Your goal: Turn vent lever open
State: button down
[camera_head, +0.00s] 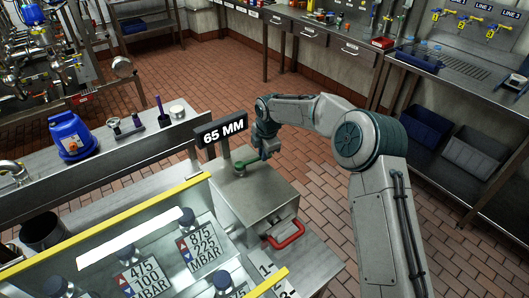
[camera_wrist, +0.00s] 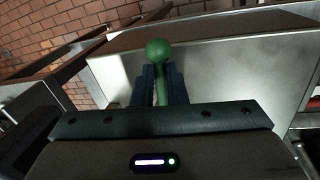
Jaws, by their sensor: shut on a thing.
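The vent lever is green with a round knob (camera_wrist: 158,49) at its end, seen in the wrist view. My gripper (camera_wrist: 160,72) is shut on the lever's rod, with a dark finger on each side just below the knob. The fingers partly hide the rod.
A red handle (camera_head: 286,236) is on the box's front. A blue container (camera_head: 70,135) stands on the back bench. Brick floor is clear behind.

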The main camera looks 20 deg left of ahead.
jog(key=shift+w+d+f, duration=0.15)
jog(key=shift+w+d, duration=0.2)
jog(key=shift+d, duration=0.05)
jog(key=c, duration=1.5)
grip_release()
jog(key=shift+w, duration=0.1)
jog(key=shift+o, duration=0.2)
jog(key=shift+w+d, duration=0.15)
jog(key=shift+w, duration=0.05)
jog(key=shift+s+a+r, duration=0.25)
jog(key=shift+s+a, duration=0.15)
jog(key=shift+a, duration=0.05)
notch_tip(320, 180, up, 13)
jog(key=s+d+b, duration=0.1)
jog(key=d+b, duration=0.1)
jog(key=shift+d, duration=0.4)
jog(key=shift+d+r, duration=0.1)
